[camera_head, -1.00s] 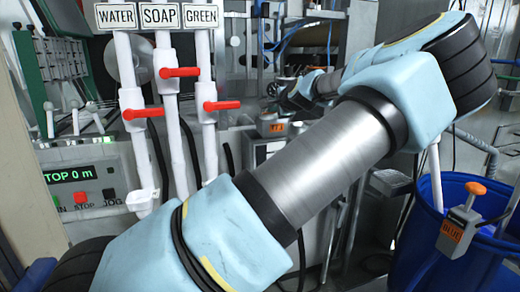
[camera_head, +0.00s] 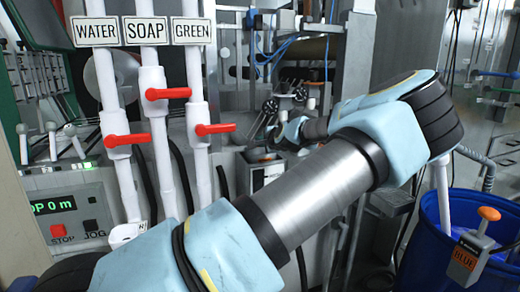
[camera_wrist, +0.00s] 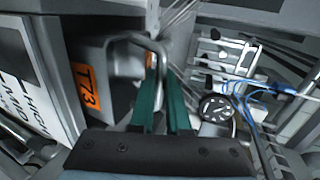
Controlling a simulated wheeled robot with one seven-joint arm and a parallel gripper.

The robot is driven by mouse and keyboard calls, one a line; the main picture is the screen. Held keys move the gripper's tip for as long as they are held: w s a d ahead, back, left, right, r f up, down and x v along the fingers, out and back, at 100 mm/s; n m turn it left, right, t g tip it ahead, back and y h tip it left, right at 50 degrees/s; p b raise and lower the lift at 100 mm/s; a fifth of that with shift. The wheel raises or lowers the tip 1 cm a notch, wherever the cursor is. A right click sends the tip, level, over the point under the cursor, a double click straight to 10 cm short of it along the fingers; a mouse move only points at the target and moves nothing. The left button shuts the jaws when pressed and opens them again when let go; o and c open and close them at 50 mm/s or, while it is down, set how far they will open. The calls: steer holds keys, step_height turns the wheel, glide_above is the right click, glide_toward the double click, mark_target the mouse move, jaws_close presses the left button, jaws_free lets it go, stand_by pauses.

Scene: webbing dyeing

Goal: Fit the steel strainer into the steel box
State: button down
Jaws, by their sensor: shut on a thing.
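My gripper (camera_wrist: 161,82) shows in the wrist view as two green fingers, close together and shut on a bent grey metal bar (camera_wrist: 150,43), which looks like the steel strainer's handle. The strainer's body is not clearly visible. A grey box-like steel part with an orange T73 label (camera_wrist: 86,88) is just left of the fingers; it looks like the steel box. In the head view the steel box (camera_head: 262,159) seems to stand in the middle, below and left of my wrist. My fingertips cannot be made out there. Whether strainer and box touch cannot be told.
White pipes with red valve handles (camera_head: 168,93) stand left of the box. A control panel (camera_head: 75,210) is at lower left. Blue cables (camera_wrist: 265,90) hang right of my fingers.

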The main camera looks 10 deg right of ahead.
mark_target(255, 150)
steer(key=shift+f+p, duration=0.35)
steer(key=shift+f, duration=1.15)
steer(key=shift+f, duration=0.1)
steer(key=c, duration=0.9)
jaws_free()
steer(key=shift+s, duration=0.1)
steer(key=b+v, duration=0.3)
steer(key=v, duration=0.9)
steer(key=shift+b, duration=0.4)
